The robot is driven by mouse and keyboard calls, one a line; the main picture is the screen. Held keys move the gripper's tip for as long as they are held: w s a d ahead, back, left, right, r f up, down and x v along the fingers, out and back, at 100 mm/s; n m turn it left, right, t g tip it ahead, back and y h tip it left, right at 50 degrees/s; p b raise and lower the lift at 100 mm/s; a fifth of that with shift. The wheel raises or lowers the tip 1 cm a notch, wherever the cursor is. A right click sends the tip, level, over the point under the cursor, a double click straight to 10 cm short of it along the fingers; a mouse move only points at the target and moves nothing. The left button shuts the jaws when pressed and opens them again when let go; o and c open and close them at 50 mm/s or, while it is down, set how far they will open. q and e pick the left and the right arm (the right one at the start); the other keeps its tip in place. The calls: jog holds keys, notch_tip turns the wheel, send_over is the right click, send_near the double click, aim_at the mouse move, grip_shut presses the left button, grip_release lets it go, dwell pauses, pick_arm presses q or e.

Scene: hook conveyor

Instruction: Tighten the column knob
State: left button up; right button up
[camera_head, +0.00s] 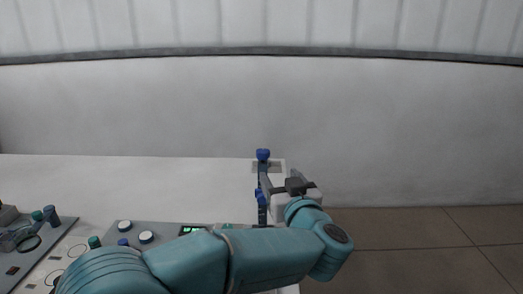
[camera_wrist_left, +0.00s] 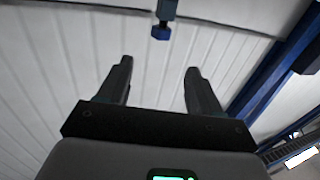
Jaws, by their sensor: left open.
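A slim grey column (camera_head: 262,172) stands at the right end of the white table. A blue knob (camera_head: 263,155) sits at its top, and another blue part (camera_head: 258,193) shows lower down its side. My left gripper (camera_head: 280,181) is beside the column on its right, with the wrist partly hiding the lower column. In the left wrist view the two dark fingers (camera_wrist_left: 158,65) are spread with nothing between them. A blue knob (camera_wrist_left: 160,32) on a grey-blue post shows beyond the fingertips, apart from them. I cannot tell which knob this is. My right gripper is not in view.
The white table (camera_head: 150,185) holds a grey control panel (camera_head: 165,230) with white and blue knobs, partly hidden by my left arm. Another panel (camera_head: 30,245) lies at the far left. Brown floor (camera_head: 430,245) is open at right. A blue beam (camera_wrist_left: 268,80) crosses the wrist view's right.

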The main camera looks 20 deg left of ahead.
aim_at(265, 155)
pick_arm(q)
jog(key=p+x, duration=0.2)
jog(key=x, duration=1.3)
jog(key=shift+s+a+f, duration=0.1)
jog(key=c, duration=0.9)
